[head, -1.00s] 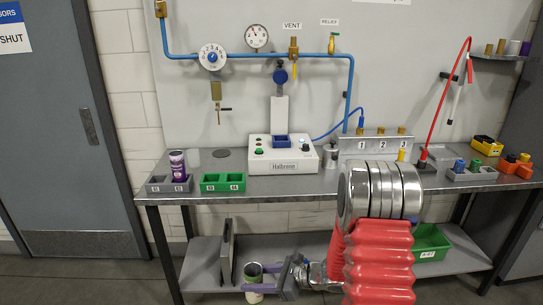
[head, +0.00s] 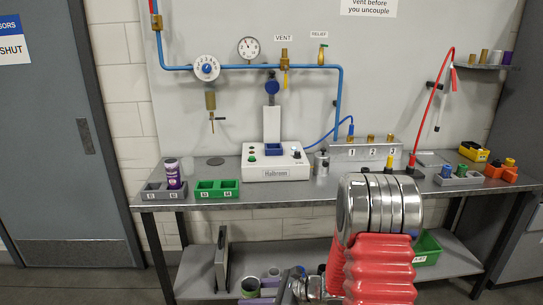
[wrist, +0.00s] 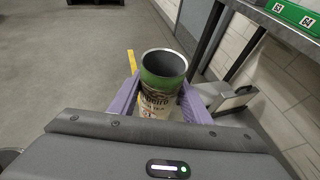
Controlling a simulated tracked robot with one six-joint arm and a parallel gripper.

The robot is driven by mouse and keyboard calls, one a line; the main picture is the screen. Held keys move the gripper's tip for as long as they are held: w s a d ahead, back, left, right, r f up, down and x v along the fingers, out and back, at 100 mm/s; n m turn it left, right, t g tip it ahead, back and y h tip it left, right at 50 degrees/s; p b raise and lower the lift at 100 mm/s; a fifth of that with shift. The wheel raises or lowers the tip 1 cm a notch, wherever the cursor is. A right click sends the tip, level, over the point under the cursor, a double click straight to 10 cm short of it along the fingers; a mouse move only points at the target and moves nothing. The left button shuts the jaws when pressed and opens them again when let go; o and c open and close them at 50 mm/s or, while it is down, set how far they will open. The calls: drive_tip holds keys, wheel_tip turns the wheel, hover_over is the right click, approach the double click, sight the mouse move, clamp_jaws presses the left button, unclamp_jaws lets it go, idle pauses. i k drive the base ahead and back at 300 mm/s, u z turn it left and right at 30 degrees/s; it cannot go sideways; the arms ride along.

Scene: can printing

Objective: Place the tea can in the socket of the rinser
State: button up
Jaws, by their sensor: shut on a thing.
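My gripper (wrist: 160,94) has purple fingers, shut on the sides of the tea can (wrist: 163,68). The can has a green top band, a cream lower part and an open, hollow top facing up. It is held near upright; its bottom is hidden. In the head view the can (head: 249,288) shows at the bottom edge, low in front of the bench. A white machine (head: 276,172) with a blue square socket (head: 274,149) stands on the bench, well above and apart from the can. I cannot tell for sure that it is the rinser.
The steel bench (head: 330,189) holds a grey tray (head: 152,194) with a purple can, a green tray (head: 217,188) and a numbered block (head: 362,152). A lower shelf (head: 195,275) holds a grey upright object (head: 222,259). Open floor lies left in the wrist view.

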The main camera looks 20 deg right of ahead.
sight(273, 153)
drive_tip(key=z, duration=0.05)
drive_tip(key=i, duration=0.95)
drive_tip(key=u, duration=0.05)
